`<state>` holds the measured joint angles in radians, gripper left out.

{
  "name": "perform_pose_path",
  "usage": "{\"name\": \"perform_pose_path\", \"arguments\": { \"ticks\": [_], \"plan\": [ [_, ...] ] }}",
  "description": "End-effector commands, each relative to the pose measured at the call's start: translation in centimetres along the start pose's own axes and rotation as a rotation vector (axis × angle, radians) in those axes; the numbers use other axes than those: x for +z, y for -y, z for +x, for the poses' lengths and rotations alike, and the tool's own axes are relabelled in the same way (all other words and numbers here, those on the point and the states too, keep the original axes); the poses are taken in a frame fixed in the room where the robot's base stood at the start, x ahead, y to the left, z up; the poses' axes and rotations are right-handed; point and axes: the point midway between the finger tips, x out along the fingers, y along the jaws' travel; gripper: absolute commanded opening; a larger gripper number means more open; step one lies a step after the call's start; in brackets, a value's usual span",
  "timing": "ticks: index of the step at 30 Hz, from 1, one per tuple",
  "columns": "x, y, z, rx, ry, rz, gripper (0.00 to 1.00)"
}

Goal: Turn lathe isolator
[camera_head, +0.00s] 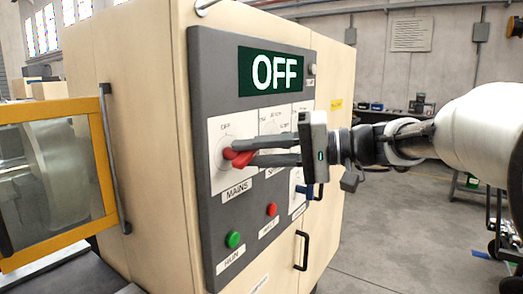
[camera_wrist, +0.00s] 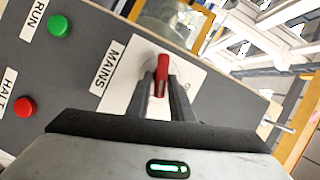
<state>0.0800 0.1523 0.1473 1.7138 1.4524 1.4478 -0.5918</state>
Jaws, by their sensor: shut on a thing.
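The mains isolator is a red handle (camera_head: 241,159) on a white plate marked MAINS, with OFF printed above the dial. In the wrist view, the red handle (camera_wrist: 162,74) stands between my two fingers. In the head view it lies roughly sideways across its dial. My gripper (camera_head: 250,150) reaches in from the right and is shut on the handle; it also shows in the wrist view (camera_wrist: 163,88). The fingers hide part of the handle and the plate. A green display (camera_head: 271,72) above reads OFF.
A green RUN button (camera_head: 233,239) and a red button (camera_head: 271,210), labelled HALT in the wrist view, sit below. A yellow-framed guard window (camera_head: 55,180) stands left. Floor at the right is open.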

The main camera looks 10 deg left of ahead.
Motion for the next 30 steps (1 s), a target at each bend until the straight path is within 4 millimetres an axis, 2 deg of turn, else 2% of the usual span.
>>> {"name": "perform_pose_path", "arguments": {
  "ticks": [13,30],
  "plan": [
    [-0.04,-0.42,-0.05,-0.109,-0.003,0.263,0.0],
    [0.01,-0.51,-0.01,-0.134,-0.003,0.324,0.0]
  ]
}}
